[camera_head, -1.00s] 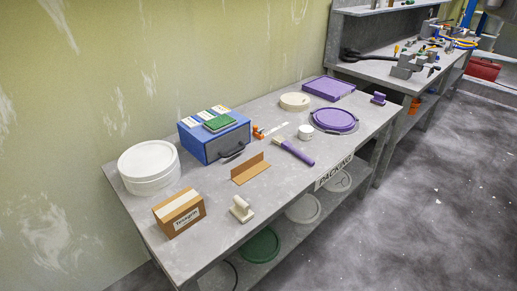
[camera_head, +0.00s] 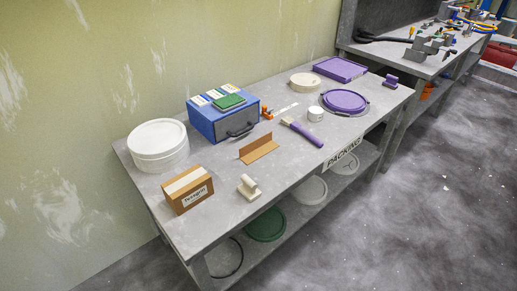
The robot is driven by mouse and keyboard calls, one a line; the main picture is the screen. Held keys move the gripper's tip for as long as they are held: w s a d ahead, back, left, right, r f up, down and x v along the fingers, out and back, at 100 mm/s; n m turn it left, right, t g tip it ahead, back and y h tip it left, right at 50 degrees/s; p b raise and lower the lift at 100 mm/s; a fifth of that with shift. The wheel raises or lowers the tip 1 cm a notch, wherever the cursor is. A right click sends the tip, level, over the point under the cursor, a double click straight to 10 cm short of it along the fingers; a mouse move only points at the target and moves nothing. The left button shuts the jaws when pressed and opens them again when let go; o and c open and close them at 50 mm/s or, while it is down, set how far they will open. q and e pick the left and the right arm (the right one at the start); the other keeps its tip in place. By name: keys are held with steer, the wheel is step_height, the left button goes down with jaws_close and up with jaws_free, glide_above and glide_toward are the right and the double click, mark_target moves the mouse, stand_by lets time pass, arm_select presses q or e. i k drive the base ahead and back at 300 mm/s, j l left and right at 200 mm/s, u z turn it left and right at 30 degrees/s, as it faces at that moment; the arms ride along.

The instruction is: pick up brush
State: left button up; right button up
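The brush (camera_head: 303,132) lies flat on the grey packing table, near the middle of its front half. It has a purple handle pointing toward the front edge and pale bristles pointing toward the blue box. Nothing covers it. Neither of my grippers shows in the head view.
The table (camera_head: 220,207) also holds a white pail (camera_head: 158,147), a cardboard box (camera_head: 187,190), a blue box (camera_head: 222,113), a brown angle piece (camera_head: 258,148), a white stamp-like tool (camera_head: 249,187), a small white jar (camera_head: 316,114) and a purple lid (camera_head: 344,101). Open floor (camera_head: 420,210) lies in front.

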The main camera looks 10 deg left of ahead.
mark_target(289, 121)
steer(key=l+u, duration=0.1)
steer(key=u, duration=0.3)
steer(key=i+l+u, duration=0.1)
steer(key=u, duration=0.3)
steer(key=l+u, duration=0.1)
steer(key=u, duration=0.35)
steer(key=l+u, duration=0.35)
steer(key=l, duration=0.5)
steer(key=l+u, duration=0.35)
steer(key=l, duration=0.5)
steer(key=k+l+u, duration=0.1)
steer(key=l+u, duration=0.25)
steer(key=l, duration=0.45)
